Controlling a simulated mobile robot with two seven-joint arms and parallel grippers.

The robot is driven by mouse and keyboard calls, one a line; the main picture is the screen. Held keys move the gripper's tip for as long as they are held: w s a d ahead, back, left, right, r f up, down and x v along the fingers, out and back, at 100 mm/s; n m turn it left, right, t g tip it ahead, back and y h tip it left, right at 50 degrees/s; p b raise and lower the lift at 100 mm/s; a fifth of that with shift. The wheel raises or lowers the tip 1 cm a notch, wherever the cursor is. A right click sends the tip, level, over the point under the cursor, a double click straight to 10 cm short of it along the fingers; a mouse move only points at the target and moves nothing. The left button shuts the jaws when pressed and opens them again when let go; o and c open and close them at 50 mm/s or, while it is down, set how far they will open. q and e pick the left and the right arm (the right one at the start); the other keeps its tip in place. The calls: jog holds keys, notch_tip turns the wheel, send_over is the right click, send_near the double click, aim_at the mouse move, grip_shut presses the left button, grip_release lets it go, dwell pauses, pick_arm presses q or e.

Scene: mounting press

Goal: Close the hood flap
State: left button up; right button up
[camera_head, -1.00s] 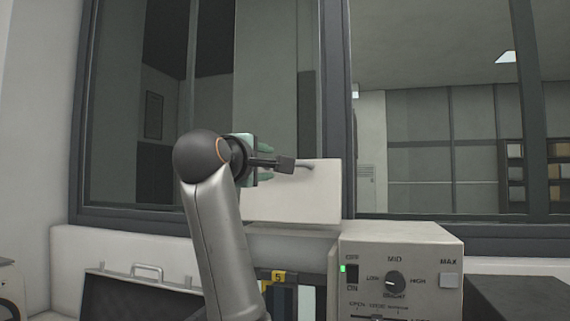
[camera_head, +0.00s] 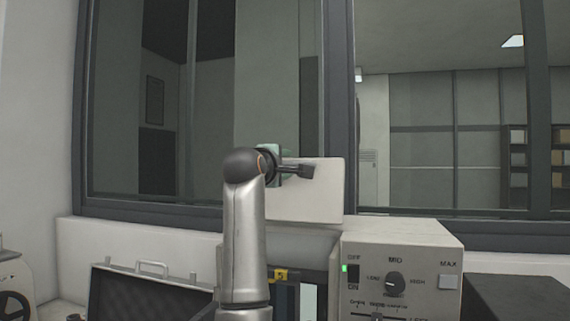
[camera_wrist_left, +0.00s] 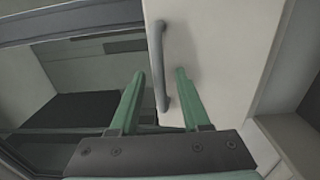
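The hood flap (camera_head: 318,203) is a plain white panel standing upright at the middle of the head view, in front of the window. It also fills the upper middle of the left wrist view (camera_wrist_left: 215,50). Its grey bar handle (camera_wrist_left: 157,50) shows there. My left gripper (camera_head: 303,171) is at the flap's upper part in the head view and hides some of it. In the left wrist view its two green fingers (camera_wrist_left: 160,76) are apart, and the handle's lower end shows in the gap between them. Neither finger visibly touches the handle. My right gripper is out of view.
A beige control box (camera_head: 408,262) with a knob and a green light stands right below the flap. A dark open case (camera_head: 150,290) lies at the lower left. A dark block (camera_head: 515,298) is at the lower right. Window frames (camera_head: 338,110) stand behind.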

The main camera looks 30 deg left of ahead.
pick_arm(q)
grip_shut()
dwell(1.3)
